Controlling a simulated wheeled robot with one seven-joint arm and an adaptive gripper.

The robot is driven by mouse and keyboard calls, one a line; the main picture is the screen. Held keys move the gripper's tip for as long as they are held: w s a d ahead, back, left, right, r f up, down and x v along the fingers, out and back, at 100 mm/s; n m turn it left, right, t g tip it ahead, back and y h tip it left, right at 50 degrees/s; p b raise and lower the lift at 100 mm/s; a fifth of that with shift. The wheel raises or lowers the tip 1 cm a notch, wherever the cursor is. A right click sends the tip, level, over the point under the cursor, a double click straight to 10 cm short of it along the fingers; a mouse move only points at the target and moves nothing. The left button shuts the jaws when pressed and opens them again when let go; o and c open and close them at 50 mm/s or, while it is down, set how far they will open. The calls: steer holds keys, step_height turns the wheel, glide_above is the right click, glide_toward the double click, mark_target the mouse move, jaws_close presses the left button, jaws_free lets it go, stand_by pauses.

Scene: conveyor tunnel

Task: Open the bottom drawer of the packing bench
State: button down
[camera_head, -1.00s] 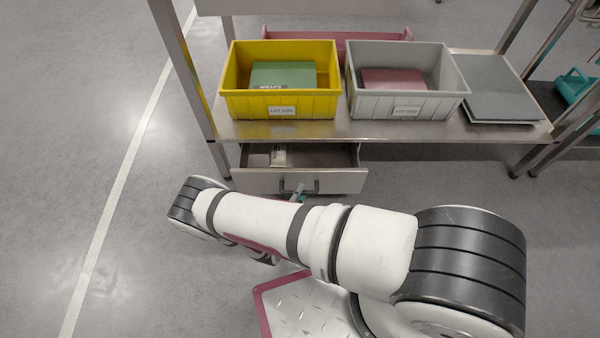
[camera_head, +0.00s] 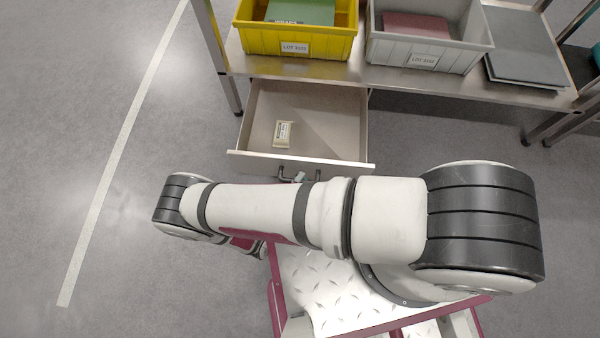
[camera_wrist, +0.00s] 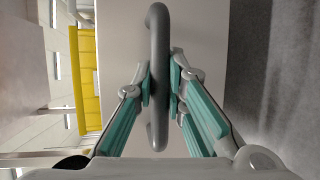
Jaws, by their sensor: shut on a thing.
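The drawer (camera_head: 329,135) of the packing bench (camera_head: 395,83) is pulled well out below the bench top, and its inside shows. A small pale labelled packet (camera_head: 283,133) lies in it. The dark bar handle (camera_head: 284,173) on its front is partly hidden behind my arm in the head view. In the wrist view my gripper (camera_wrist: 159,88) has its teal-padded fingers on both sides of the grey handle (camera_wrist: 158,40), shut on it. The pale drawer front (camera_wrist: 210,45) fills the middle behind the handle.
A yellow bin (camera_head: 297,42) and a grey bin (camera_head: 424,54) stand on the bench, with dark flat sheets (camera_head: 522,45) at right. A bench leg (camera_head: 229,95) stands left of the drawer. Floor at left is clear, with a white line (camera_head: 128,125).

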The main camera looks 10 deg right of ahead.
stand_by(0.3)
steer(key=c, duration=1.6)
jaws_free()
steer(key=v, duration=1.2)
steer(key=shift+a, duration=0.1)
